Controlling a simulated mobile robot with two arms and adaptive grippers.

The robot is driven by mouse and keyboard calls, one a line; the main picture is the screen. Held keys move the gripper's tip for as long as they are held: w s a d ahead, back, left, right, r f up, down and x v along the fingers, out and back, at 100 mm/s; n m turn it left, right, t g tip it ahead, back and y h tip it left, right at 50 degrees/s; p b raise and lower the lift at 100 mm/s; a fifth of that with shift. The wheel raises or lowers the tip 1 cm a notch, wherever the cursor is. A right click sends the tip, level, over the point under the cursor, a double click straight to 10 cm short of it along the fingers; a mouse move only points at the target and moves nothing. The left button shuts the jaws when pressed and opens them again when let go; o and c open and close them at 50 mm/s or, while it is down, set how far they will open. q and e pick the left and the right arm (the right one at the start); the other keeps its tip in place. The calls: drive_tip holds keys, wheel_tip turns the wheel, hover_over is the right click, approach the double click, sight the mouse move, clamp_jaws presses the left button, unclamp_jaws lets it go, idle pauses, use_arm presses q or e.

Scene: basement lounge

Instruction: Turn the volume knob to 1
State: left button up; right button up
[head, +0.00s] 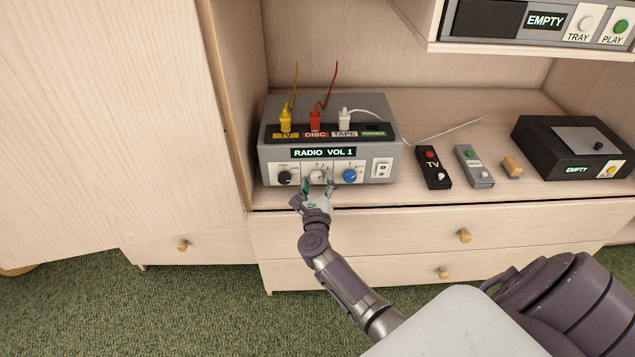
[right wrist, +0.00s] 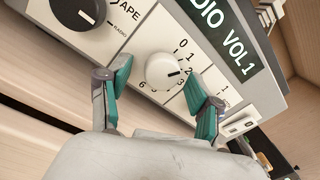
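The volume knob is a white round knob (right wrist: 163,72) with a numbered scale beside it, in the middle of the radio's (head: 270,165) front panel. Its dark pointer line faces the numbers on the right in the right wrist view. The display (head: 323,153) reads "RADIO VOL 1". My right gripper (head: 318,190) is at the panel. In the right wrist view its teal fingers (right wrist: 160,80) stand open, one on each side of the white knob, with a visible gap to it. My left gripper is not in view.
A black knob (head: 284,177) and a blue knob (head: 349,176) flank the white one. Yellow, red and white plugs stand on the unit. Two remotes (head: 433,167) (head: 473,166), a small wooden block (head: 512,166) and a black player (head: 570,150) lie to the right on the cabinet top.

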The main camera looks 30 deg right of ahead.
drive_tip(key=v, duration=1.2)
idle(0.4)
